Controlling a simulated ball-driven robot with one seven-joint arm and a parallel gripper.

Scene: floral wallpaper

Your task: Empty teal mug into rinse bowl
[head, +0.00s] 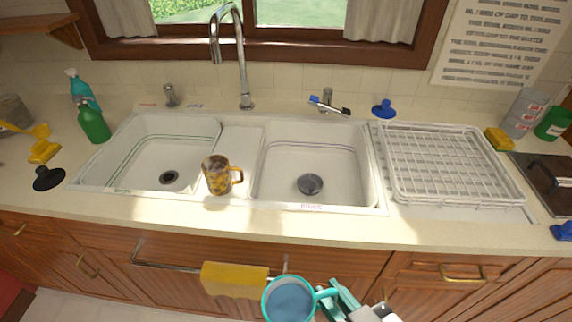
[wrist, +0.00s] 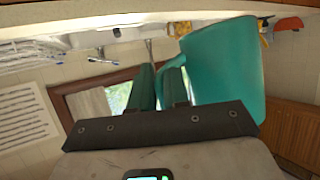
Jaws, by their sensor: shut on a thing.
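The teal mug (head: 290,300) is at the bottom of the head view, in front of the cabinets, with blue-grey contents visible inside. My gripper (head: 335,297) is shut on its handle, on the mug's right side. In the wrist view the teal mug (wrist: 225,65) stands beside my gripper fingers (wrist: 160,85). The double sink has a left basin (head: 140,140) with green lettering and a right basin (head: 335,150) with red lettering on its front rim. The lettering is too small to read surely. Both basins look empty, with dark drains.
A brown-yellow patterned mug (head: 216,175) stands on the divider between the basins. A chrome faucet (head: 240,60) rises behind. A white wire rack (head: 445,165) is at right; green bottle (head: 92,120) at left. A yellow towel (head: 234,279) hangs on the front rail.

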